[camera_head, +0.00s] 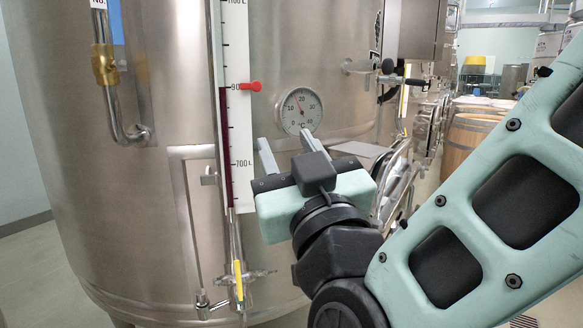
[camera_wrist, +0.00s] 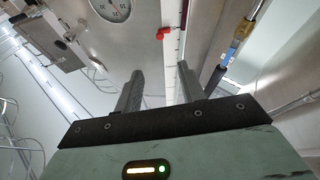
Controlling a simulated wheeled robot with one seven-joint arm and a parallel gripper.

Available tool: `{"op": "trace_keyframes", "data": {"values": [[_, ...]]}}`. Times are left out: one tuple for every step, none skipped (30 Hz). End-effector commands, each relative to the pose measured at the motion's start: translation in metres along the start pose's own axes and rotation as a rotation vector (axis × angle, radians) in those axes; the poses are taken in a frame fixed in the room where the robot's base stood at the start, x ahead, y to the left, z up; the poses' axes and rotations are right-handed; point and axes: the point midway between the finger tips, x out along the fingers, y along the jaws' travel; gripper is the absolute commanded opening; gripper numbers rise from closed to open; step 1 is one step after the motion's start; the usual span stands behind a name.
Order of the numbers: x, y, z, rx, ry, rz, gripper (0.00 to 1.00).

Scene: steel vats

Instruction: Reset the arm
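My gripper (camera_head: 287,150) is raised in front of a large steel vat (camera_head: 130,220), just below a round dial thermometer (camera_head: 301,111). Its two fingers stand apart with nothing between them, so it is open and empty. In the wrist view my gripper (camera_wrist: 160,82) also shows open, its fingers pointing at the vat wall. The dial (camera_wrist: 112,6) is at the top of that view. My arm stretches from the right side of the head view to the gripper. Whether the fingers touch the vat cannot be told.
A level gauge (camera_head: 235,60) with a red pointer (camera_head: 250,86) runs down the vat, left of my gripper. A small valve with a yellow handle (camera_head: 239,280) sits below. Another valve (camera_head: 362,67) juts out at the right. A wooden barrel (camera_head: 468,142) stands behind.

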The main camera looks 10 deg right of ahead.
Motion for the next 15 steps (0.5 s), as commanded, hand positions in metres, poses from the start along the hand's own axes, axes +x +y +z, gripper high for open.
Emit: {"op": "trace_keyframes", "data": {"values": [[-0.0053, -0.0008, 0.0008, 0.001, 0.000, -0.003, 0.40], [-0.0072, -0.0008, 0.0006, 0.001, 0.000, -0.003, 0.40], [-0.0090, -0.0005, 0.0004, 0.000, 0.000, -0.002, 0.40], [-0.0100, -0.0003, 0.0003, 0.000, 0.000, -0.001, 0.40], [-0.0108, -0.0001, 0.0002, 0.000, 0.000, -0.001, 0.40], [-0.0113, 0.0000, 0.0000, 0.000, 0.000, -0.001, 0.40], [-0.0115, 0.0001, -0.0001, 0.000, 0.000, 0.000, 0.40], [-0.0115, 0.0001, -0.0002, 0.000, 0.000, 0.000, 0.40], [-0.0114, 0.0001, -0.0003, 0.000, 0.000, 0.000, 0.40], [-0.0113, 0.0001, -0.0003, 0.000, 0.000, 0.000, 0.40], [-0.0113, 0.0001, -0.0003, 0.000, 0.000, 0.000, 0.40], [-0.0112, 0.0001, -0.0003, 0.000, 0.000, 0.000, 0.40], [-0.0112, 0.0001, -0.0003, 0.000, 0.000, 0.000, 0.40], [-0.0111, 0.0001, -0.0003, 0.000, 0.000, -0.001, 0.40], [-0.0108, -0.0003, 0.0004, 0.002, -0.004, -0.004, 0.40]]}}
